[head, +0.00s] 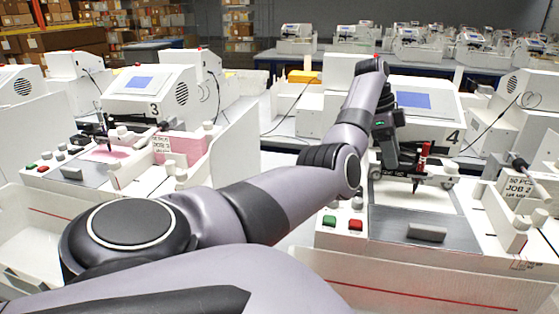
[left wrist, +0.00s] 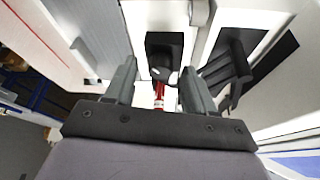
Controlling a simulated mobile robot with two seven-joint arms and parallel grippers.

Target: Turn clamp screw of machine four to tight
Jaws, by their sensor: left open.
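Machine four (head: 418,100) stands at the right in the head view, with a "4" on its front. Its red pen (head: 424,158) stands upright over the white bed; the red also shows in the left wrist view (left wrist: 158,92). My left gripper (head: 390,168) is at the pen carriage, just left of the pen. In the left wrist view its open fingers (left wrist: 159,68) stand either side of a black block (left wrist: 164,45) with small pale round parts. One of these may be the clamp screw, but I cannot tell. Contact is not clear. My right gripper is not in view.
Green (head: 329,221) and red buttons (head: 355,225) sit at the front left of machine four. A grey plate with a handle (head: 427,232) lies in front of the bed. Machine three (head: 150,90) stands at the left. A "JOB 2" sign (head: 518,188) stands at the right.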

